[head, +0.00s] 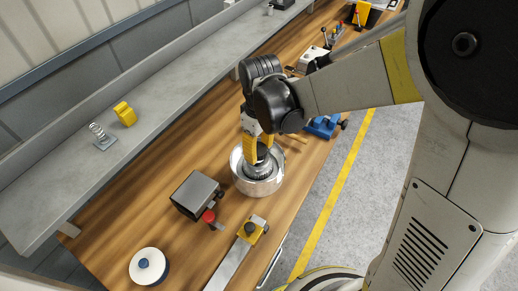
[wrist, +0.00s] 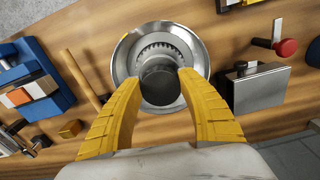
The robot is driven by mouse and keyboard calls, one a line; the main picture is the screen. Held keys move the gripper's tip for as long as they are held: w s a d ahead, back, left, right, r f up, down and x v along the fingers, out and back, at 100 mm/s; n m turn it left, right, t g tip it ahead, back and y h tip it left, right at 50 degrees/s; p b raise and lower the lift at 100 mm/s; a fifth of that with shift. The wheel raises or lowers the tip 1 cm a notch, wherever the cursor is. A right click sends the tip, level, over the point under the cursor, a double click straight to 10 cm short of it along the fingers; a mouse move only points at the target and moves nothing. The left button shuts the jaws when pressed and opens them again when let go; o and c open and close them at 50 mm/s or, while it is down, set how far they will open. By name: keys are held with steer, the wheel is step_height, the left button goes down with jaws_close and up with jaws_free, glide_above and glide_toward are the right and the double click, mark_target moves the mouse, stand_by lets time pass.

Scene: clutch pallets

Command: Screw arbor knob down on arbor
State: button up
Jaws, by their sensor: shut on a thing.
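The arbor knob (wrist: 160,84) is a dark round cap seen from above in the wrist view, between the yellow fingers of my gripper (wrist: 160,78). My gripper is shut on it from both sides. The knob sits over the middle of a round silver metal housing (wrist: 122,60) with a toothed ring inside. The arbor is hidden beneath the knob, so I cannot tell how far down the knob is. In the head view, my gripper (head: 258,148) points down into the silver housing (head: 262,187) on the wooden bench.
A dark grey box with a red knob (head: 198,194) stands just left of the housing. A yellow block on a metal strip (head: 250,231) lies in front. A blue fixture (head: 322,127) and a wooden rod (wrist: 82,80) are nearby. A white disc (head: 148,267) lies on the near bench.

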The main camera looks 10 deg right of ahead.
steer(key=shift+f, duration=0.2)
stand_by(0.3)
steer(key=shift+f+b, duration=0.3)
steer(key=shift+b, duration=0.15)
steer(key=shift+f+b, duration=0.3)
steer(key=shift+f, duration=0.05)
stand_by(0.4)
steer(key=o, duration=1.2)
steer(key=shift+c, duration=0.6)
